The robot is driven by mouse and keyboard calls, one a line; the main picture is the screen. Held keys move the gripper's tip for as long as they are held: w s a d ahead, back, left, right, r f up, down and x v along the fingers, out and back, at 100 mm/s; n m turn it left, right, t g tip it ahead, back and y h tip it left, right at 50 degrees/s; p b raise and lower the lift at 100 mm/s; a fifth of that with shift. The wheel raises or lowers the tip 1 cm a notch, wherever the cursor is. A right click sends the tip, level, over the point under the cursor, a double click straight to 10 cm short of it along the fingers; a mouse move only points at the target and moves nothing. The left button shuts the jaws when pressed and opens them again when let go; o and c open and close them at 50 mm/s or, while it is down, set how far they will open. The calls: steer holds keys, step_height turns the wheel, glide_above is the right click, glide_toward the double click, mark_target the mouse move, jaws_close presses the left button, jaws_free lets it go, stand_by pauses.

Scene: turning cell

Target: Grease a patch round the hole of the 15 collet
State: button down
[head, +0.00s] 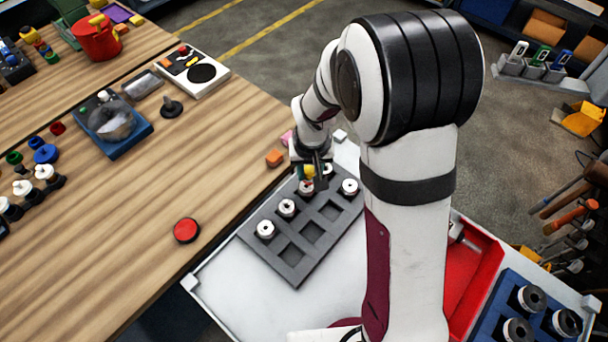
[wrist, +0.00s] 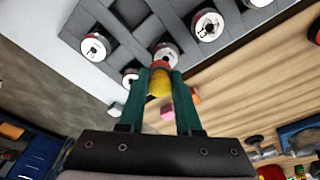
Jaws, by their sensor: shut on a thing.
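My gripper (wrist: 160,75) has teal fingers shut on a small yellow piece (wrist: 160,84) with a red end. The red end is at or just above a white collet (wrist: 168,49) in the grey rack; contact cannot be told. In the head view, my gripper (head: 309,168) is over the rack's far end. Several round white collets sit in the grey rack (head: 289,258), among them a near one (head: 265,230), another (head: 287,207) and a right one (head: 350,187). Their markings are too small to read, so I cannot tell which is the 15. No grease is discernible.
An orange block (head: 274,158) lies on the wooden table, and a white cube (head: 340,136) stands beyond the rack. A red round button (head: 187,230) is on the table. A red bin (head: 478,264) and a blue tray (head: 494,318) stand right. Several rack pockets are empty.

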steer(key=shift+w+d, duration=0.3)
steer(key=shift+d, duration=0.05)
steer(key=shift+f, duration=0.35)
steer(key=shift+r, duration=3.6)
steer(key=shift+f, duration=0.1)
